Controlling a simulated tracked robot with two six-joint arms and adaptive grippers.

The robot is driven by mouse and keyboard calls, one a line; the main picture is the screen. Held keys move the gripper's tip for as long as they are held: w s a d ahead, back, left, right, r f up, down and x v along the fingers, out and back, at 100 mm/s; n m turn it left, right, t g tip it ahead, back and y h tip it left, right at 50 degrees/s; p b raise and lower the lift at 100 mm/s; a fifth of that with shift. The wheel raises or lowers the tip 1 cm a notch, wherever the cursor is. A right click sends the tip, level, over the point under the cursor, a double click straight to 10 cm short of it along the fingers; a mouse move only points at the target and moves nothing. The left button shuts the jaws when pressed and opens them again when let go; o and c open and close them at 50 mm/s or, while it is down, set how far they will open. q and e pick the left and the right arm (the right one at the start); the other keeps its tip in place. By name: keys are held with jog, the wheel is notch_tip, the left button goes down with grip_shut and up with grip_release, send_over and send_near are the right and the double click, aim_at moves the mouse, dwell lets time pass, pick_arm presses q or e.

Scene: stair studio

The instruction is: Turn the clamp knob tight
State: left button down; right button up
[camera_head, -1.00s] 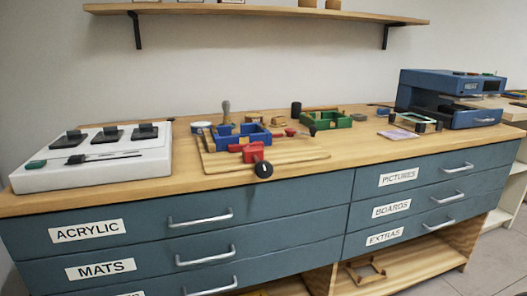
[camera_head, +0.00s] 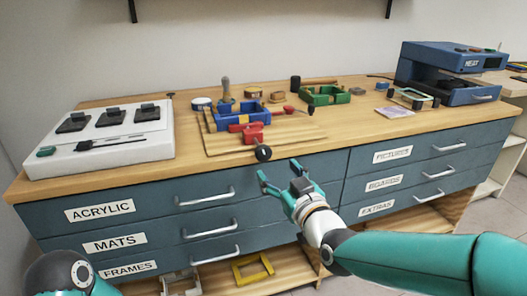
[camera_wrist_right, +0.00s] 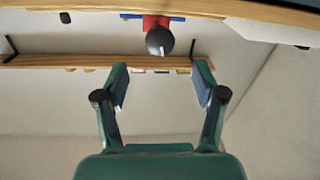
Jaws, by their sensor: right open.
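The clamp is a red block (camera_head: 252,132) at the front edge of a wooden board (camera_head: 225,145) on the bench. Its round black knob (camera_head: 263,153) sticks out past the bench's front edge. My right gripper (camera_head: 279,174) is open and empty, in front of the drawers, a little below the knob and to its right. In the right wrist view the knob (camera_wrist_right: 159,41) shows beyond the open fingers (camera_wrist_right: 160,88), centred between them but apart from them.
A blue frame (camera_head: 240,122) lies on the board behind the clamp. A green tray (camera_head: 325,100) stands to its right. A white station (camera_head: 100,152) is at the left, a blue machine (camera_head: 447,66) at the far right. Drawers with bar handles (camera_head: 206,197) line the front.

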aim_at(265, 156)
jog(key=x, duration=1)
jog(key=shift+p, duration=0.3)
jog(key=c, duration=1.2)
jog(key=m+b, duration=0.1)
jog(key=b, duration=0.1)
jog(key=m+b, duration=0.1)
jog(key=b, duration=0.1)
jog(key=shift+f+m+b, duration=0.3)
jog(key=shift+m+b, duration=0.1)
jog(key=shift+o, duration=0.2)
jog(key=shift+r+m, duration=0.2)
jog(key=shift+m, duration=0.1)
jog(key=o, duration=1.2)
jog(key=shift+c, duration=0.2)
